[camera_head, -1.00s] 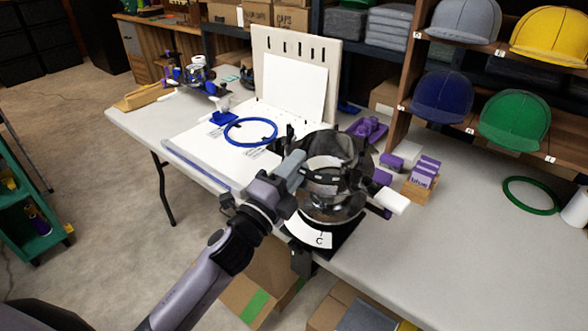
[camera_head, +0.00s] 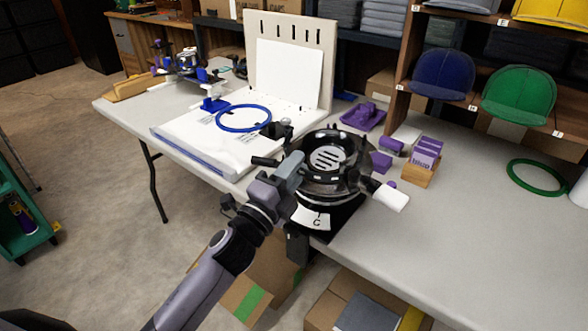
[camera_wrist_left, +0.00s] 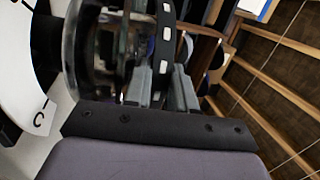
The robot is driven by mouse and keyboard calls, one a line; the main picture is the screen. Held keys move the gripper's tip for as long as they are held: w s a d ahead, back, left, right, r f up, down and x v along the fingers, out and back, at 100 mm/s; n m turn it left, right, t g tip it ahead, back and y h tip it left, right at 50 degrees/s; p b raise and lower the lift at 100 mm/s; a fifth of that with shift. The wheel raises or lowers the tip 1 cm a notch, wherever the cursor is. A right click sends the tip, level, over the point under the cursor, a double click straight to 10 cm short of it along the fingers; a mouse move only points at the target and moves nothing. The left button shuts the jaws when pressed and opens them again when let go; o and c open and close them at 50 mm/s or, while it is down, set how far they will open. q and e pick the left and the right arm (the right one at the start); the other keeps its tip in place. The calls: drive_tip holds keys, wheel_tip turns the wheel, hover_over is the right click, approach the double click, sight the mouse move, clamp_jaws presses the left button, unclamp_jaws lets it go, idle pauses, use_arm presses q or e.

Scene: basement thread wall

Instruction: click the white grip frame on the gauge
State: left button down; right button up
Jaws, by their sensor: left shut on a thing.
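The gauge (camera_head: 323,159) is a round black drum with a slotted top, at the table's front edge. A card marked C (camera_head: 311,219) lies at its base. A dark ring-shaped frame with white marks (camera_head: 322,177) sits around the gauge, with a white grip (camera_head: 391,198) sticking out to the right. I cannot tell whether it is fully seated. My left gripper (camera_head: 297,171) is shut on the frame's left side. In the left wrist view the fingers (camera_wrist_left: 160,80) close on the black band with white marks (camera_wrist_left: 166,35). My right gripper is not in view.
A blue hoop (camera_head: 244,118) lies on the white board to the left. Purple blocks (camera_head: 380,162) and a wooden card box (camera_head: 420,172) stand close to the right of the gauge. A green hoop (camera_head: 537,178) lies farther right. The right front of the table is clear.

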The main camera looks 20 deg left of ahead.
use_arm(q)
drive_tip(key=shift+w+d+f, duration=0.1)
drive_tip(key=shift+w+f, duration=0.05)
drive_tip(key=shift+w, duration=0.15)
idle(0.4)
drive_tip(key=shift+f, duration=0.25)
drive_tip(key=shift+w+f+b, duration=0.1)
drive_tip(key=shift+f+b, duration=0.25)
drive_tip(key=shift+b, duration=0.2)
idle(0.4)
drive_tip(key=c, duration=0.8)
unclamp_jaws()
drive_tip(key=shift+c, duration=0.2)
drive_tip(key=shift+f, duration=0.1)
drive_tip(key=shift+f, duration=0.15)
